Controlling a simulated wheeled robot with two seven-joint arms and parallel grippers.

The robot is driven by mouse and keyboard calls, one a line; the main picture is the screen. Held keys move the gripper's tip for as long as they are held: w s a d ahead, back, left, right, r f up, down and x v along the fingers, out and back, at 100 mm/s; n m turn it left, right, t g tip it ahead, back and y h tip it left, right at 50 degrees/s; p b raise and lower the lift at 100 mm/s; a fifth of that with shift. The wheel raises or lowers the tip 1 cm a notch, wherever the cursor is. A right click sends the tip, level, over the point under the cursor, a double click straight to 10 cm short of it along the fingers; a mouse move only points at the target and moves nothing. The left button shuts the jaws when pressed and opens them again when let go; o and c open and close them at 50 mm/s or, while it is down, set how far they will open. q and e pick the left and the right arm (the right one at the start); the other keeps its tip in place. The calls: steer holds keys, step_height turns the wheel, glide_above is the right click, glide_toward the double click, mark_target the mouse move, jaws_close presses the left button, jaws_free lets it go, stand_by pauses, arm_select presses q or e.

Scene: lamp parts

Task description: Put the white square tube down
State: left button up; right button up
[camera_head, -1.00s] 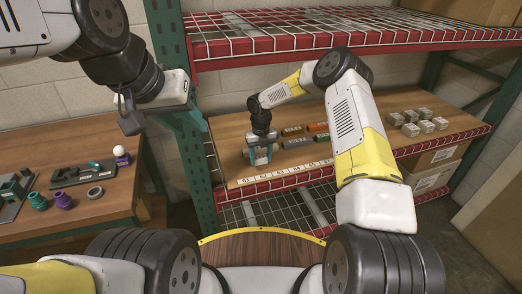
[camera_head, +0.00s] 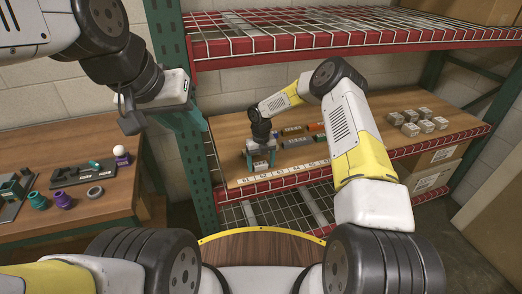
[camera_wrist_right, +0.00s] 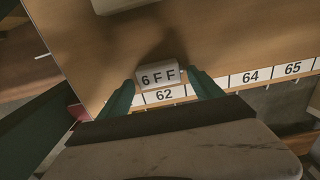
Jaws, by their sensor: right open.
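The white square tube (camera_wrist_right: 158,74), a small whitish block marked 6FF, sits between the two teal fingers of my right gripper (camera_wrist_right: 166,88) in the right wrist view. It is at the wooden shelf board, just behind the label 62. Its underside is hidden, so contact with the board cannot be told for sure. The fingers are open, one on each side of it. In the head view my right gripper (camera_head: 261,162) is low over the left part of the shelf. My left gripper (camera_head: 190,122) hangs left of the shelf, far from the tube; its fingertips are unclear.
Several dark, green and orange blocks (camera_head: 298,140) lie right of my right gripper. Several pale boxes (camera_head: 417,121) stand further right. A red-edged wire shelf (camera_head: 340,35) is overhead. A side table (camera_head: 85,215) with lamp parts stands at left. A numbered strip (camera_wrist_right: 250,76) lines the shelf's front.

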mark_target(261, 165)
steer(key=shift+r, duration=3.9)
